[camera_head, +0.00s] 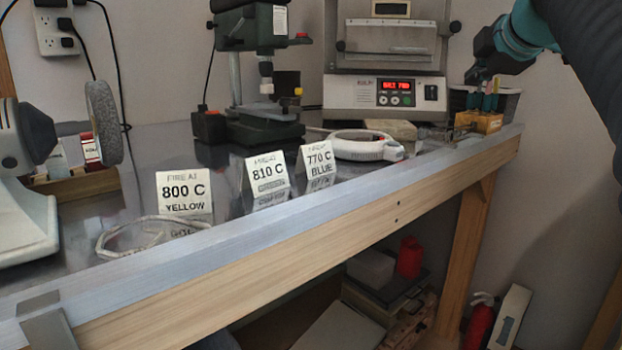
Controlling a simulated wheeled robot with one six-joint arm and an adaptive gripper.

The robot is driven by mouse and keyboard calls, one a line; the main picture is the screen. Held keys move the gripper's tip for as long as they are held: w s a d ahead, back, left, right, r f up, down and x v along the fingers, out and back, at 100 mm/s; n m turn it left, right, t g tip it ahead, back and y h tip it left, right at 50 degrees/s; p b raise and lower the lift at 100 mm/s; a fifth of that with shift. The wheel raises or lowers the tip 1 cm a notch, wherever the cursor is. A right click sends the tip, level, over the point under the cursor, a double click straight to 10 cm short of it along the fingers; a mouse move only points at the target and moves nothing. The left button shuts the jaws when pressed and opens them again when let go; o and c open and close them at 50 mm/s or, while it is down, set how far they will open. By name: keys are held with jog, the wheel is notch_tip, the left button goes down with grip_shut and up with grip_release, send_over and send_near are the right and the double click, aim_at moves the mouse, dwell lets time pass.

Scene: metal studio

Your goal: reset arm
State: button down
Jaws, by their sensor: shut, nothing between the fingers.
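My gripper (474,76) is at the upper right, at the end of my teal and dark arm. It is shut and holds nothing that I can see. It is in front of the wall, just above a yellow block (488,122) with upright teal-handled tools. I cannot tell how far it is from these handles. My dark arm link covers the picture's right edge.
The workbench (400,185) carries a digital kiln (385,93), a drill press (262,110), a white ring-shaped device (358,146) and temperature cards (184,192). A grinder wheel (104,122) is at left. A fire extinguisher (479,322) stands below.

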jog(key=d+f+m+g, duration=0.2)
jog(key=d+f+m, duration=0.2)
jog(key=f+m, duration=0.6)
jog(key=s+a+f+m+g, duration=0.1)
jog(key=s+a+f+m, duration=0.15)
jog(key=f, duration=0.25)
jog(key=s+a+f+m+g, duration=0.1)
jog(key=s+f+m, duration=0.2)
jog(key=f, duration=0.2)
jog(key=s+a+f+g+p, duration=0.1)
jog(key=s+a+f, duration=0.5)
jog(key=s+f, duration=0.3)
jog(key=s+a+f+m+g+p, duration=0.1)
jog(key=s+a+f+g+p, duration=0.1)
jog(key=s+a+f, duration=0.5)
jog(key=shift+s+a+f, duration=0.15)
jog(key=shift+s+f, duration=0.85)
jog(key=shift+s, duration=1.75)
